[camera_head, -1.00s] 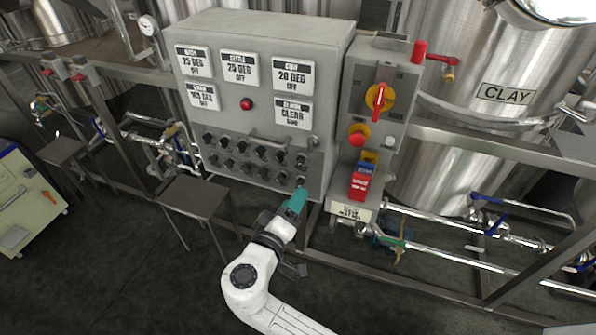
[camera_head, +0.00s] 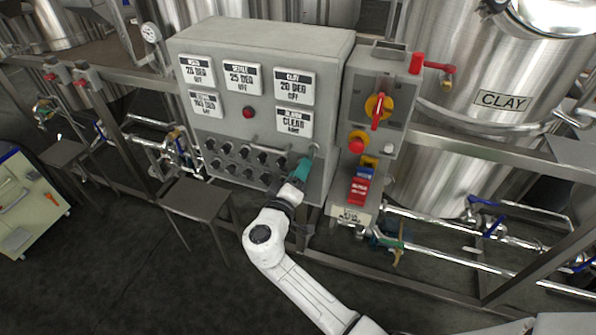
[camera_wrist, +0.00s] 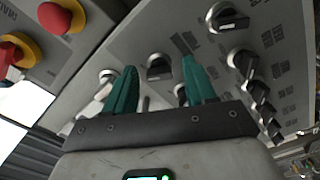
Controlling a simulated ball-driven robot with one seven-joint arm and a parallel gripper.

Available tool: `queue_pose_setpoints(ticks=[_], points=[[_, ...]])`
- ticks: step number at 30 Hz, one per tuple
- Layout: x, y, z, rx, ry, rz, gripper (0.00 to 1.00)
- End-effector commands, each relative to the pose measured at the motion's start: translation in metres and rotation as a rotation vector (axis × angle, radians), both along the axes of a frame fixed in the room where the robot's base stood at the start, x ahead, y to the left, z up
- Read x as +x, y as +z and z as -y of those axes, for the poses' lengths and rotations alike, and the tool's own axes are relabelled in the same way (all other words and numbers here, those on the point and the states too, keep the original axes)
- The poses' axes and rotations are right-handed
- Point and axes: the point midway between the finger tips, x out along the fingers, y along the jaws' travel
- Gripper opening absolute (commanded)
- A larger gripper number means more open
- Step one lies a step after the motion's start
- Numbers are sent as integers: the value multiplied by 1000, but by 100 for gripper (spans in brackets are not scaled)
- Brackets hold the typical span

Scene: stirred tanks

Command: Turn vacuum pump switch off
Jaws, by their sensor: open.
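A grey control box (camera_head: 235,55) carries rows of small black rotary switches (camera_head: 246,153) on its lower front. Their labels are too small to read, so I cannot tell which one is the vacuum pump switch. My gripper (camera_head: 304,167), with teal fingers, is at the lower right of this switch panel. In the wrist view my gripper (camera_wrist: 160,70) is open, with its fingers apart. One black switch (camera_wrist: 158,67) shows between the fingertips, and another switch (camera_wrist: 227,17) is up and to the right. The fingers partly hide switches behind them; I cannot tell whether they touch the panel.
Right of the panel, a grey box holds a red-and-yellow rotary handle (camera_head: 378,108) and a red push button (camera_head: 358,143). Below are red and blue parts (camera_head: 360,188). A metal side table (camera_head: 197,198) stands lower left. A steel CLAY tank (camera_head: 470,100) and pipes are at right.

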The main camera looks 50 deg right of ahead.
Motion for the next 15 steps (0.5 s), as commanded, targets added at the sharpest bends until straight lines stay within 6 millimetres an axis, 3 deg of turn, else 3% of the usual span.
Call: queue_pose_setpoints(ticks=[8,15], points=[[0,0,2,1,-1,1,55],[0,0,1,1,-1,1,33]])
